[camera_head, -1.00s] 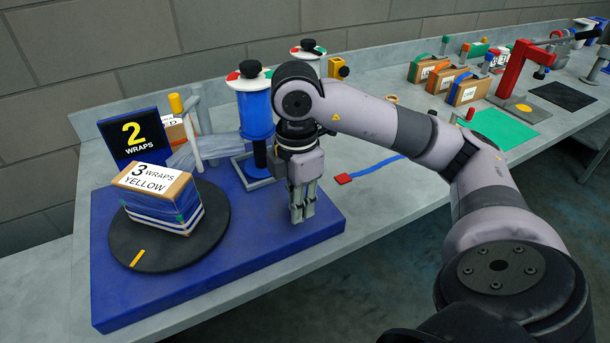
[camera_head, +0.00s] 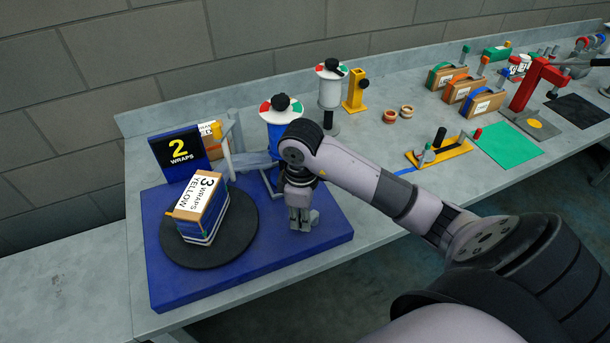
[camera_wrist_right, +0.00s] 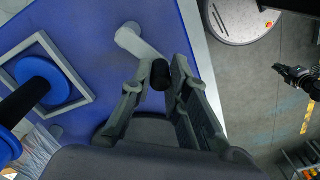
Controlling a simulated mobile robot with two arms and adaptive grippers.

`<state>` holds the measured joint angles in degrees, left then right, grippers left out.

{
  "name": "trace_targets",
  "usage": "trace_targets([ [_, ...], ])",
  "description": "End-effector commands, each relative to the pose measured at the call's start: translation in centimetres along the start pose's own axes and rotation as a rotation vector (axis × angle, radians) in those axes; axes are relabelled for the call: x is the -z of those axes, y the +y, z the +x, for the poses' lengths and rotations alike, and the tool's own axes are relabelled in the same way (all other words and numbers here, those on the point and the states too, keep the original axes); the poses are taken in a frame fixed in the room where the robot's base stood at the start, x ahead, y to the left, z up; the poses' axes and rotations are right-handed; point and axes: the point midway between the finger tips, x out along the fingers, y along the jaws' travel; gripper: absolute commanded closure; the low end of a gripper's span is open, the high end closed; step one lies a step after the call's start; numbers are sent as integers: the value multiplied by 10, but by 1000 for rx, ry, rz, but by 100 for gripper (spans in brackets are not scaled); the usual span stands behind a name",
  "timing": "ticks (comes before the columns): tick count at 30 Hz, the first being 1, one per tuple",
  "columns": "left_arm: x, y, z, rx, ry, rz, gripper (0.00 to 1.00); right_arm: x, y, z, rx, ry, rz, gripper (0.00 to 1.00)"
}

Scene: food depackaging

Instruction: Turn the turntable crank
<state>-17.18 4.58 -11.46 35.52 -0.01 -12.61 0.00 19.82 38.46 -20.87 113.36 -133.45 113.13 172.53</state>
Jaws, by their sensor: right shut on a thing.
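The dark turntable (camera_head: 235,246) sits on a blue base (camera_head: 165,288) and carries a box (camera_head: 207,208) labelled "3 WRAPS YELLOW", banded in blue film. A small orange mark (camera_head: 169,214) shows at the turntable's left edge. My right gripper (camera_head: 301,226) points down over the base's right part. In the right wrist view, its fingers (camera_wrist_right: 168,78) are closed around the black knob (camera_wrist_right: 160,74) of the crank, whose pale grey arm (camera_wrist_right: 137,42) extends from it. In the head view the gripper mostly hides the crank. My left gripper is not in the head view.
A sign reading "2 WRAPS" (camera_head: 181,155) stands behind the turntable. A blue film roll (camera_head: 283,132) stands close behind my right gripper, with a pale post (camera_head: 226,155) left of it. A yellow tool (camera_head: 440,152) and green mat (camera_head: 509,145) lie to the right.

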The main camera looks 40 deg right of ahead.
Motion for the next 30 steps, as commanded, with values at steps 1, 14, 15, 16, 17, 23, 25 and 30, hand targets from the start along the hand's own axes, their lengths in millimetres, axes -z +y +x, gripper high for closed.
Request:
trace_targets([
  [1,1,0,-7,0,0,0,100,2,-2,-2,7,2,18,100],
  [14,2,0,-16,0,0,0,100,6,2,0,2,3,104,100],
  [15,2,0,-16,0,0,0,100,6,2,0,2,3,105,100],
  [16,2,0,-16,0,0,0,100,6,2,0,2,3,105,100],
  [17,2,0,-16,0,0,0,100,6,2,0,2,3,105,100],
  [23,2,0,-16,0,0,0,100,6,2,0,1,4,104,100],
  [25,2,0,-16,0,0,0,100,6,2,0,1,4,104,83],
  [30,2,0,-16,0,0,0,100,6,3,0,0,3,105,72],
])
